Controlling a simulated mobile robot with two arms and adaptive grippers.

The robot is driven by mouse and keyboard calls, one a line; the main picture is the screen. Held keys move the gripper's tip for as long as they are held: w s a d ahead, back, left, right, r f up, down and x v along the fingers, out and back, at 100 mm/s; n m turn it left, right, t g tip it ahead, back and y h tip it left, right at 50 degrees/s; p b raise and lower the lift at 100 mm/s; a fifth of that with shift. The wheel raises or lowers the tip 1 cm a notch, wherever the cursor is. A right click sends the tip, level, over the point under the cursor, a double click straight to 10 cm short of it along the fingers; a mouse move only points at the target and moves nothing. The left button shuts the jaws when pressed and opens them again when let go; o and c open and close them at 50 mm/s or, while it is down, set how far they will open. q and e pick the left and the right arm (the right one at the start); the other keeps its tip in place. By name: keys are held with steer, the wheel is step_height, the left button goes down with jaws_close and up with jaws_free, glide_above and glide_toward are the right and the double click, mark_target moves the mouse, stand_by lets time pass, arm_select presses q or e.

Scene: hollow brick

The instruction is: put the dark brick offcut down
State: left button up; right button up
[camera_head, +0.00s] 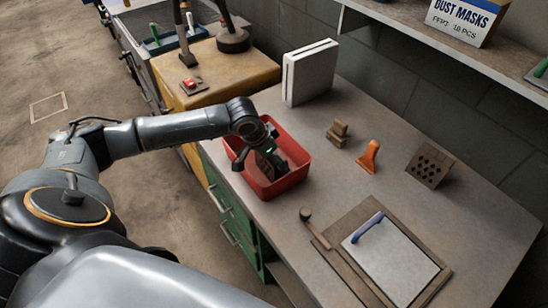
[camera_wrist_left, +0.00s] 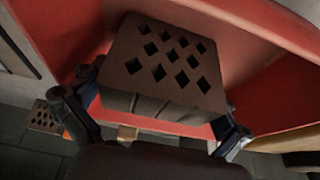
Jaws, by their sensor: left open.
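The dark brick offcut (camera_wrist_left: 165,70) is a dark brown block with several diamond-shaped holes in its face. In the left wrist view it sits between the two fingers of my left gripper, against the red walls of the bin (camera_wrist_left: 265,100). In the head view my left gripper (camera_head: 262,158) reaches down into the red bin (camera_head: 283,186) and hides most of what is inside. The gripper is open, with a finger on each side of the offcut. Whether the offcut rests on the bin floor cannot be made out. My right gripper is not in view.
On the bench stand a holed brown brick (camera_head: 430,167), an orange piece (camera_head: 369,156), a small wooden item (camera_head: 338,134) and a white box (camera_head: 309,73). A mallet (camera_head: 314,228) and a board with a white sheet (camera_head: 391,262) lie in front. Bench between is bare.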

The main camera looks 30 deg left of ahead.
arm_select(q)
steer(key=shift+r, duration=0.3)
steer(key=b+v, duration=0.1)
steer(key=v, duration=1.1)
steer(key=shift+r, duration=0.3)
steer(key=shift+s+f, duration=0.1)
